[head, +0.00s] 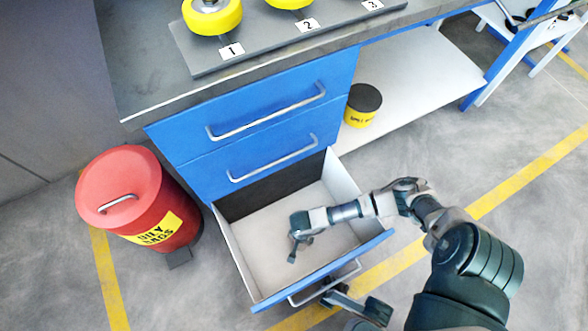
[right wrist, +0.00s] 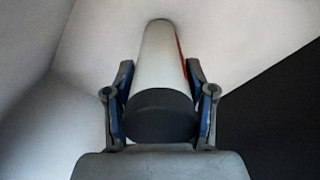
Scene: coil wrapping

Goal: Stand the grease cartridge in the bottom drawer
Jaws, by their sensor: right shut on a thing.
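The grease cartridge (right wrist: 158,70), a pale tube with a dark near end and a red mark on its side, is between the fingers of my right gripper (right wrist: 160,108) in the right wrist view. The gripper is shut on it. Its far end points at a pale surface; I cannot tell if it touches. In the head view my right gripper (head: 300,246) is inside the open bottom drawer (head: 345,172), low over its pale floor; I cannot make out the cartridge there. My left gripper (head: 333,292) is at the drawer's front handle; its fingers are unclear.
Two closed blue drawers (head: 262,90) are above the open one. A red oily-rags bin (head: 120,185) stands left of it. A yellow tub with a dark lid (head: 362,103) sits on the shelf at right. Yellow wheels (head: 212,15) sit on the bench top.

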